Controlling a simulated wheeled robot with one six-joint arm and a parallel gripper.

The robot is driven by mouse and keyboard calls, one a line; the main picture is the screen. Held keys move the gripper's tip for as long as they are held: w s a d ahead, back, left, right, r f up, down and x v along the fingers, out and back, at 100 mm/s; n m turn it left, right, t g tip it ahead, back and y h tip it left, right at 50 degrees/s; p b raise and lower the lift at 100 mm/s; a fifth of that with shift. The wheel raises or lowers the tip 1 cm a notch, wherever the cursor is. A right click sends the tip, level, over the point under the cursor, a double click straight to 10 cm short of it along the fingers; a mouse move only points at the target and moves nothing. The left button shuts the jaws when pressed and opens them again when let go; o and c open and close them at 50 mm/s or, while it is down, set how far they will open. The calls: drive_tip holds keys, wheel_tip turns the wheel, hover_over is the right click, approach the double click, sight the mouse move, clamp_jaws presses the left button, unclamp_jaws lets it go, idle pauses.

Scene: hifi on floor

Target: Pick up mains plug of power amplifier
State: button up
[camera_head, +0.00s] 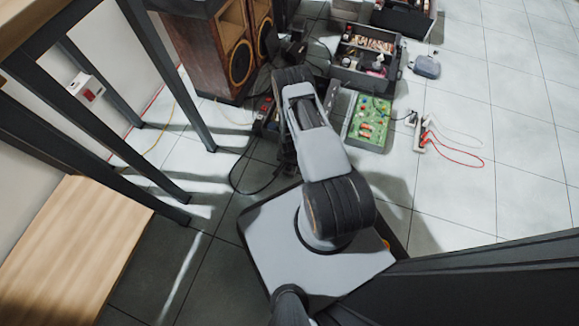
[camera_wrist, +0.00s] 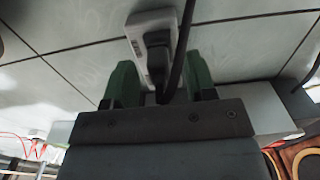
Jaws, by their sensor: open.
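In the wrist view a black mains plug (camera_wrist: 157,55) sits against a white socket block (camera_wrist: 150,22) on the tiled floor. A black cable (camera_wrist: 181,50) runs close beside it. My gripper (camera_wrist: 159,68) is open, with one green finger on each side of the plug. I cannot tell whether either finger touches it. In the head view my arm hides the gripper and the plug. An open grey chassis with a green circuit board (camera_head: 368,122), perhaps the power amplifier, lies on the floor right of my arm.
Wooden loudspeakers (camera_head: 220,48) stand at the back left. Red and white leads (camera_head: 452,150) lie to the right. A black-legged table (camera_head: 75,70) is at left. The floor at far right is clear.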

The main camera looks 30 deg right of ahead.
drive_tip(key=shift+f, duration=0.9)
clamp_jaws()
drive_tip(key=shift+r, duration=0.15)
